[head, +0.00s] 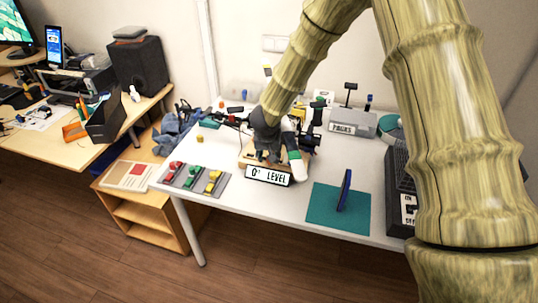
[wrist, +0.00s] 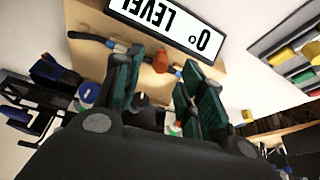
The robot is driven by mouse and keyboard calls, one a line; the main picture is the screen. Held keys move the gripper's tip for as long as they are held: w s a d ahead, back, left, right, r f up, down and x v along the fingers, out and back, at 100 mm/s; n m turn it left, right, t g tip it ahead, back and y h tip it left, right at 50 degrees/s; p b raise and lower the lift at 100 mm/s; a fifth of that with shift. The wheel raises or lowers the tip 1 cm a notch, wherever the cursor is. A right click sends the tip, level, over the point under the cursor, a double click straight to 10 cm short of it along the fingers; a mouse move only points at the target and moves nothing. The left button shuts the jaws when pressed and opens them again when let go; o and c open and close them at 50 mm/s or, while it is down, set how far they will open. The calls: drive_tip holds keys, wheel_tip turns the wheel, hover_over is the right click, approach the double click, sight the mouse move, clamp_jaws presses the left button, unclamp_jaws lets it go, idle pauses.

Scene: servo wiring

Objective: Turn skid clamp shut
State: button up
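A wooden board (head: 245,160) with a white "0° LEVEL" sign (head: 269,175) at its front edge sits mid-table. In the wrist view the board (wrist: 190,48) and the sign (wrist: 165,22) show upside down. My gripper (wrist: 163,72) points at the board with its two dark green fingers apart. A red-orange knob-like part (wrist: 161,58) with a dark cable or rod shows between and beyond the fingertips; I cannot tell whether it belongs to the skid clamp. No contact with it is visible. In the head view my arm's end hides most of the board's middle, and the clamp is not clearly made out.
A grey mat (head: 205,188) with red, green and yellow blocks lies at the table's front left. A teal mat (head: 322,215) with an upright blue piece (head: 345,190) lies at the right. A labelled grey box (head: 352,123) stands behind. Dark clutter surrounds the board.

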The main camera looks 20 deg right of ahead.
drive_tip(key=shift+x, duration=1.5)
clamp_jaws()
